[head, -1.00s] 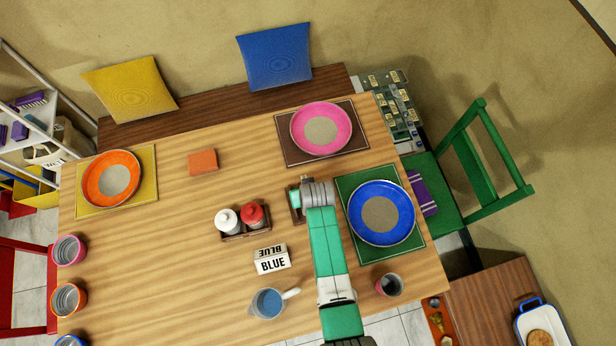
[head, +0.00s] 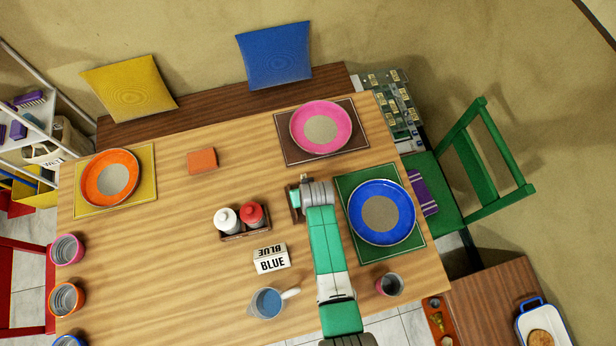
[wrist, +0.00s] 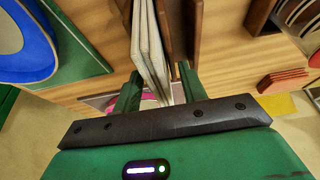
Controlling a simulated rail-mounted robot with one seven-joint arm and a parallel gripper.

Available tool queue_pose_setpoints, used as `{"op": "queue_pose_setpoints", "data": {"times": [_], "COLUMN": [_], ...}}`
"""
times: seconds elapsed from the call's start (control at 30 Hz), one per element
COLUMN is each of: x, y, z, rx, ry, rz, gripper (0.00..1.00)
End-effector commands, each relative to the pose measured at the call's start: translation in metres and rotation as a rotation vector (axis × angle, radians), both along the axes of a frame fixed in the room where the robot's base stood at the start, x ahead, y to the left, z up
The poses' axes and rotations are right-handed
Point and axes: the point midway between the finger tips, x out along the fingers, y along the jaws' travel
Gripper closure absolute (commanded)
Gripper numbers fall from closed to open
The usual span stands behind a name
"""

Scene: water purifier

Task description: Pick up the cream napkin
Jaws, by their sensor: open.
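The cream napkin (wrist: 150,40) stands on edge in the wrist view, folded in thin layers, between the upright brown walls of a wooden holder (wrist: 186,25). My gripper (wrist: 158,85) is open, with one green finger on each side of the napkin's near end. I cannot tell whether either finger touches it. In the head view my gripper (head: 303,192) is over the middle right of the table, beside the blue plate (head: 382,212). There the brown holder (head: 294,205) shows only in part, and my arm largely hides the napkin.
A caddy (head: 243,234) with a white and a red bottle stands to the left of my gripper. A BLUE sign (head: 271,259), a glass pitcher (head: 268,303) and a cup (head: 390,285) are nearer the front. The pink plate (head: 321,130) lies behind. The table's left middle is clear.

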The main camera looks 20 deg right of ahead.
Motion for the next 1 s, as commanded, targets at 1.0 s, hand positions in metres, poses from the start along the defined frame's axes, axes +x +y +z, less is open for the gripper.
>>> {"op": "queue_pose_setpoints", "data": {"times": [1.0], "x": [0.0], "y": [0.0], "z": [0.074], "rx": [0.0], "ry": [-0.002], "rz": [-0.001], "gripper": [1.0]}}
